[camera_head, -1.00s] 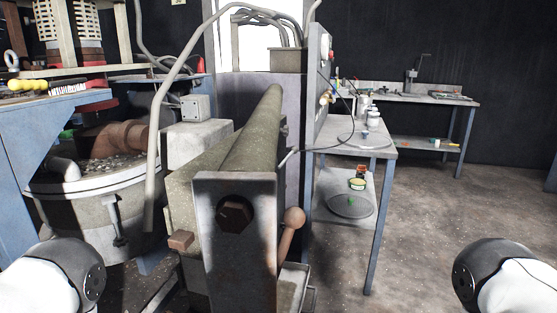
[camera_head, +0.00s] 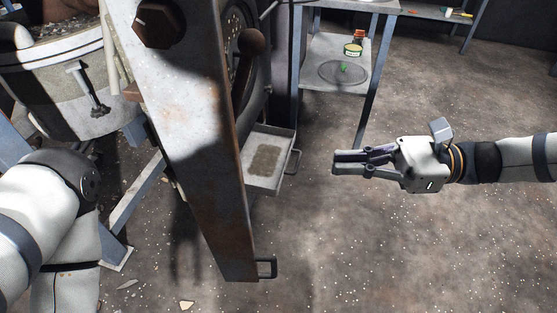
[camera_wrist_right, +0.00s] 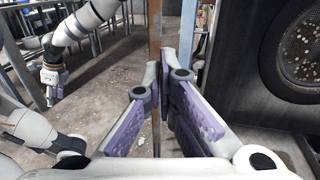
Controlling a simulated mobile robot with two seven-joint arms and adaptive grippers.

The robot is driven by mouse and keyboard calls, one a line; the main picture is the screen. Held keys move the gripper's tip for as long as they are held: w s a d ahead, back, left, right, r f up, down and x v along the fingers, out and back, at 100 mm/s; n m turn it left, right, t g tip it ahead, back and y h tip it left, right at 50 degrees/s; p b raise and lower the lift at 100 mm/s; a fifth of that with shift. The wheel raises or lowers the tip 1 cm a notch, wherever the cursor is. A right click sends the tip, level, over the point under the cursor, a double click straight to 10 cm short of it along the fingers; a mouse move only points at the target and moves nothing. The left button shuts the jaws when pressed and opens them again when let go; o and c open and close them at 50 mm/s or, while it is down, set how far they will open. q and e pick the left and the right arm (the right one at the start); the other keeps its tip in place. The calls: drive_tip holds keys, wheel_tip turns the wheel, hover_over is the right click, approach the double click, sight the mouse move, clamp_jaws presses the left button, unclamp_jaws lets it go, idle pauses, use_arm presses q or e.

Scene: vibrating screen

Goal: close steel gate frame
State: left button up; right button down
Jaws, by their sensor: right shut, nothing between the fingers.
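The steel gate frame (camera_head: 200,150) is a tall, rusty grey plate with a hex bolt near its top and a small handle (camera_head: 267,267) at its lower right edge. It stands upright, swung out from the machine's round perforated face (camera_head: 238,45). In the right wrist view the gate frame (camera_wrist_right: 155,60) shows as a thin rusty edge beyond the fingers. My right gripper (camera_head: 350,165) is shut and empty, to the right of the gate and apart from it. My left gripper (camera_wrist_right: 52,90) shows small at the left of the right wrist view; its jaws are unclear.
A metal tray (camera_head: 278,175) with a handle juts out behind the gate. A ball-ended lever (camera_head: 252,45) stands above it. A shelf table (camera_head: 330,85) holding a jar and a round mesh is at the back. The floor between gate and right gripper is clear.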

use_arm(q)
drive_tip(key=shift+w+r+p, duration=0.35)
drive_tip(key=shift+w+r, duration=0.05)
use_arm(e)
drive_tip(key=w+a+r, duration=0.1)
drive_tip(key=a, duration=1.2)
drive_tip(key=shift+w+a, duration=0.25)
drive_tip(key=shift+a, duration=0.05)
use_arm(q)
drive_tip(key=shift+a, duration=0.1)
use_arm(e)
drive_tip(key=shift+r, duration=0.1)
